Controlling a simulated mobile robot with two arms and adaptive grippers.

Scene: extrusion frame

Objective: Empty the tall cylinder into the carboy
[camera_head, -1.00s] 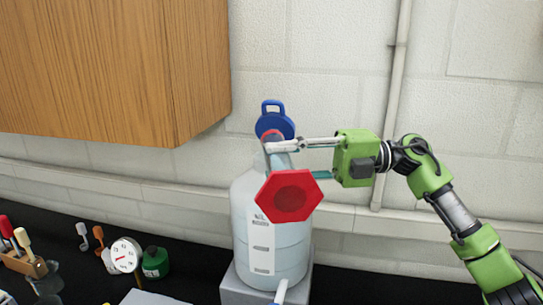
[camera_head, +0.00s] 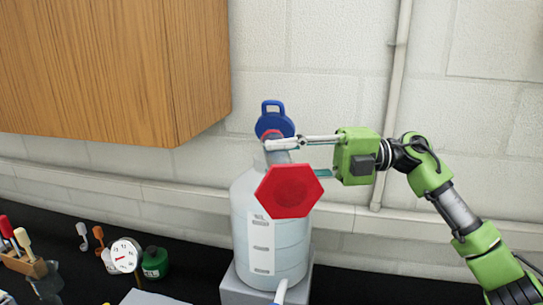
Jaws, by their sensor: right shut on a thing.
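The carboy (camera_head: 240,222) is a large translucent jug with a white label, standing upright on a grey block. Its blue cap (camera_head: 272,122) with a loop handle shows upright at the neck. The tall cylinder (camera_head: 278,157) is steeply tilted, with its red hexagonal base (camera_head: 289,191) facing me and covering part of the carboy's shoulder. Its upper end is at the carboy's neck; I cannot see whether the mouth is inside the opening. My right gripper (camera_head: 285,158) is shut on the cylinder from the right. My left gripper is out of view.
A grey block (camera_head: 237,289) supports the carboy, with a white spigot (camera_head: 281,290) at its front. A wooden cabinet (camera_head: 120,70) hangs at upper left. A round dial (camera_head: 125,255), a green bottle (camera_head: 155,262) and a tool rack (camera_head: 25,265) stand left on the black bench.

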